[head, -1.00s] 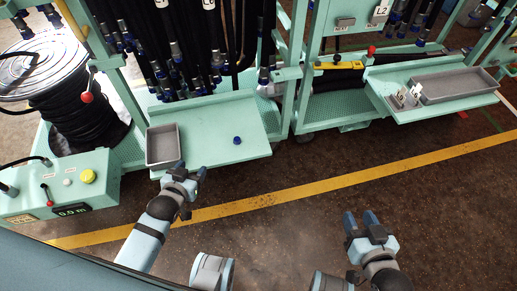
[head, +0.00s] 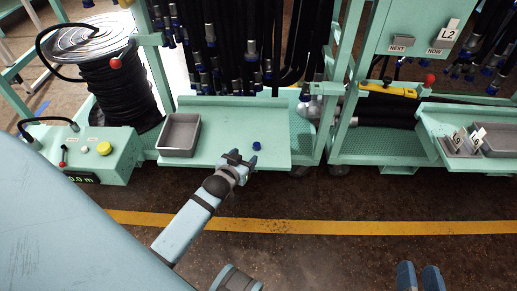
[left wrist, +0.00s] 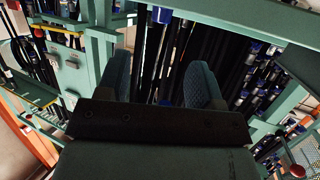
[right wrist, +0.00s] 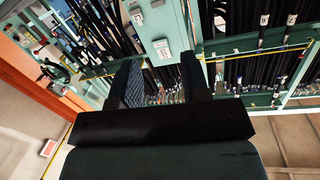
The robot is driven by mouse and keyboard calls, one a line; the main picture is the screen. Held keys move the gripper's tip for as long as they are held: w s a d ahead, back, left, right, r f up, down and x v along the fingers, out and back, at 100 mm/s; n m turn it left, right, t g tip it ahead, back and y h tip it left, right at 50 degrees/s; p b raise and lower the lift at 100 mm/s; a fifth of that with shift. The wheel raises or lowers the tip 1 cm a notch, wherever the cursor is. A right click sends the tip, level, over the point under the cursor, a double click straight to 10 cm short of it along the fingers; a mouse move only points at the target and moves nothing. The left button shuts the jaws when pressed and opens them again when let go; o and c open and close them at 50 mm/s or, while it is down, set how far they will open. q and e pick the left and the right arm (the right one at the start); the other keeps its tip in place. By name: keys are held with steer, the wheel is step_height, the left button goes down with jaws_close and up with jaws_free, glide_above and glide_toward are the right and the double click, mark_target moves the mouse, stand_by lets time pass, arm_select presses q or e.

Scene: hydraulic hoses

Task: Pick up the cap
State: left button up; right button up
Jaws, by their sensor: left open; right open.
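A small dark blue cap (head: 257,145) sits on the light green shelf (head: 228,116) of the hose rack in the head view. My left gripper (head: 240,158) is just in front of and slightly left of the cap, by the shelf's front edge. It is open and apart from the cap. In the left wrist view the left fingers (left wrist: 160,85) are spread with nothing between them, and I cannot make out the cap there. My right gripper (head: 420,278) is low at the right, far from the cap. It also shows open and empty in the right wrist view (right wrist: 162,82).
A grey tray (head: 179,135) stands on the shelf left of the cap. Black hoses hang behind it. A green control box (head: 105,158) with a yellow button is at the left. A second shelf with tags and a grey tray (head: 502,140) is at the right. The floor in front is clear.

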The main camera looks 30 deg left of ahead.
mark_target(255, 146)
arm_select(q)
steer(key=b+x, duration=0.1)
steer(key=x, duration=0.3)
steer(key=b+x, duration=0.1)
steer(key=x, duration=0.1)
steer(key=b+x, duration=0.1)
steer(key=x, duration=0.1)
steer(key=shift+w+f, duration=0.1)
steer(key=shift+f, duration=0.25)
steer(key=shift+w, duration=0.2)
steer(key=c, duration=1)
arm_select(e)
steer(key=r, duration=0.1)
steer(key=a+r+t+y, duration=0.1)
steer(key=r, duration=0.1)
steer(key=a+r+t+y, duration=0.1)
steer(key=r, duration=0.1)
steer(key=shift+s+r, duration=0.15)
